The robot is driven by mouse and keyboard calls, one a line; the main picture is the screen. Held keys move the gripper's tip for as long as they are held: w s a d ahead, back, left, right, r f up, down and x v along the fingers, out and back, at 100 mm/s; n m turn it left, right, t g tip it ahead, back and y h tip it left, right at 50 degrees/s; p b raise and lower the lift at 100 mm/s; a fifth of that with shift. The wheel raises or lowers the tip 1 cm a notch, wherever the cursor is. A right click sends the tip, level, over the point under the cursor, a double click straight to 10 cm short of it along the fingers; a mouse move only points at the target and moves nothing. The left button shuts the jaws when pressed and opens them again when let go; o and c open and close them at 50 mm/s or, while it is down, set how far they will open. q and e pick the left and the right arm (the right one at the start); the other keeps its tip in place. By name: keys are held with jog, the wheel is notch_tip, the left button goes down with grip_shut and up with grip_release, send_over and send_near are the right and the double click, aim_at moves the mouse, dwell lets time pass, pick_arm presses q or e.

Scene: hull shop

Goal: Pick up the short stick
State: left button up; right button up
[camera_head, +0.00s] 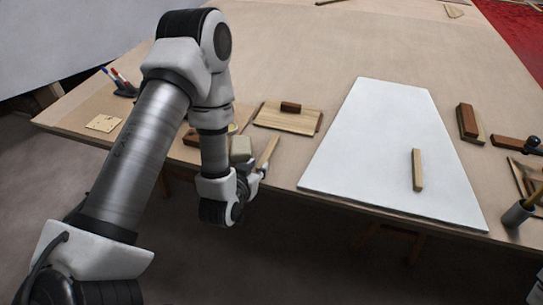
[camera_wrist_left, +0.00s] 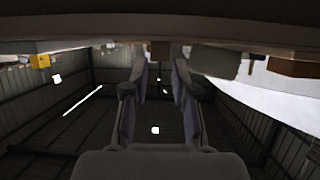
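The short stick (camera_head: 417,170) is a small pale wooden bar. It lies on the white board (camera_head: 365,130), toward the board's right front part, well to the right of my left gripper (camera_head: 254,178). My left gripper is at the table's front edge, beside a brush-like tool with a wooden handle, and is partly hidden by its wrist. In the left wrist view its two fingers (camera_wrist_left: 160,65) stand apart with nothing between them. I cannot pick out the stick in that view. My right gripper is not in view.
A wooden panel with a dark block (camera_head: 290,107) lies left of the white board. Dark wooden blocks (camera_head: 467,122) and a grey cup (camera_head: 517,213) stand to its right. Pens (camera_head: 122,85) stand at the far left. The table's back middle is mostly clear.

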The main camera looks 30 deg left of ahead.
aim_at(263, 161)
pick_arm(q)
jog(key=x, duration=0.4)
jog(key=shift+w, duration=0.15)
grip_shut()
